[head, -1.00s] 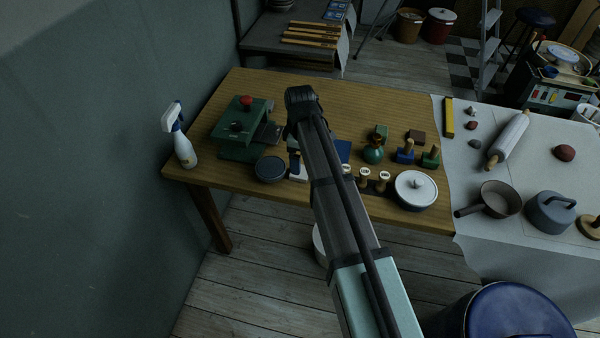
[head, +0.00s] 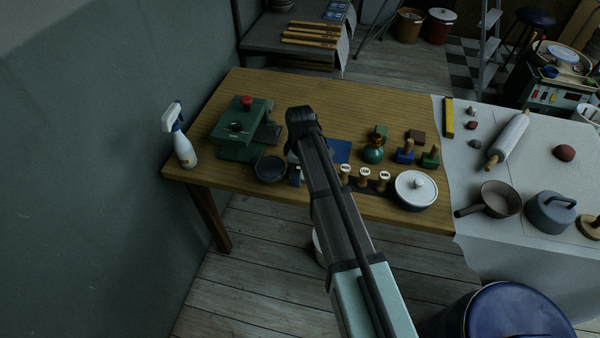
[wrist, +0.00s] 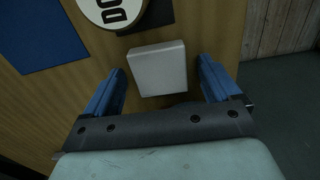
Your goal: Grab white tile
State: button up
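The white tile (wrist: 157,69) is a small pale block in the middle of the wrist view. My gripper (wrist: 160,66) is open, with one blue finger on each side of the tile. Gaps show between the tile and both fingers. In the head view my arm hides most of the gripper, and only a little blue of it shows near the table's front edge. I cannot make out the tile clearly there.
A round stamp with black letters (wrist: 112,10) stands just beyond the tile. A blue sheet (wrist: 40,38) lies to the left. In the head view, a dark bowl (head: 271,168), green press (head: 238,138), spray bottle (head: 180,140) and lidded pot (head: 416,188) stand nearby.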

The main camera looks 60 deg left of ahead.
jog(key=c, duration=1.1)
jog(key=shift+r, duration=0.15)
jog(key=shift+c, duration=0.3)
